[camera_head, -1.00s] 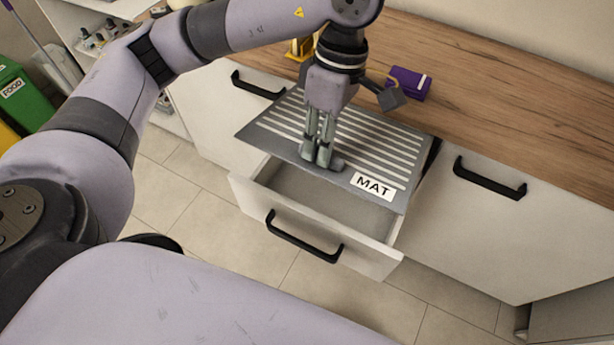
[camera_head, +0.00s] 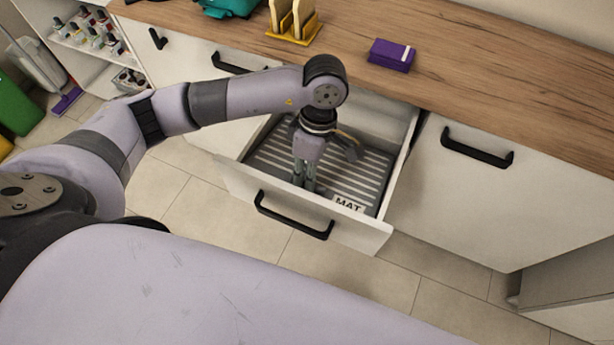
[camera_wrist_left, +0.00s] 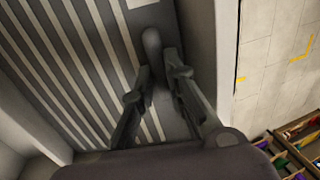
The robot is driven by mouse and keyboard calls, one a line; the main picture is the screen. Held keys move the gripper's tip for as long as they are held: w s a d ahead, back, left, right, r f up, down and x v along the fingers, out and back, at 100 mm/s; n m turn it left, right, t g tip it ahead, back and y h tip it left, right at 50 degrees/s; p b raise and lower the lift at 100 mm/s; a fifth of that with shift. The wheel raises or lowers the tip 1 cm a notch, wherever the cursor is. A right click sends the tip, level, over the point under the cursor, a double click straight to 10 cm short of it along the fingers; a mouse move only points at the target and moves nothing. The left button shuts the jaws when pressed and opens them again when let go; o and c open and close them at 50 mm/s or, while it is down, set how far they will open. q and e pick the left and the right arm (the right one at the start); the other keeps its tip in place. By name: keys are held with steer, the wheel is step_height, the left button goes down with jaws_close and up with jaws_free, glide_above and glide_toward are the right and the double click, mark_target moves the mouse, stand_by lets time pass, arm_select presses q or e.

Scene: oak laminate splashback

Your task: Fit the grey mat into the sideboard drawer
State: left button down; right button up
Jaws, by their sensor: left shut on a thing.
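The grey mat (camera_head: 354,172), with pale stripes and a MAT label, lies inside the open sideboard drawer (camera_head: 262,184), within its walls. Whether it rests flat on the drawer bottom at every edge cannot be told. My left gripper (camera_head: 304,187) reaches down into the drawer and is shut on the mat near its front edge. In the left wrist view the fingers (camera_wrist_left: 156,85) close on a dark raised part of the striped mat (camera_wrist_left: 75,60). The arm hides part of the mat's back. My right gripper is not in view.
The wooden worktop (camera_head: 480,70) runs behind the drawer. A purple box (camera_head: 390,56) and a yellow holder (camera_head: 293,25) with tan slices stand on it. Closed cabinet fronts with black handles flank the drawer. The tiled floor in front is clear.

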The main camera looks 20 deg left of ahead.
arm_select(q)
steer(key=shift+f, duration=0.9)
steer(key=c, duration=1.6)
jaws_free()
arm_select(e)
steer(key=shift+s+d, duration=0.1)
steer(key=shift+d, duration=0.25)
arm_select(q)
steer(key=shift+w+r, duration=0.1)
steer(key=shift+r, duration=0.1)
steer(key=v, duration=1.1)
steer(key=shift+r+b, duration=0.35)
steer(key=shift+b, duration=0.1)
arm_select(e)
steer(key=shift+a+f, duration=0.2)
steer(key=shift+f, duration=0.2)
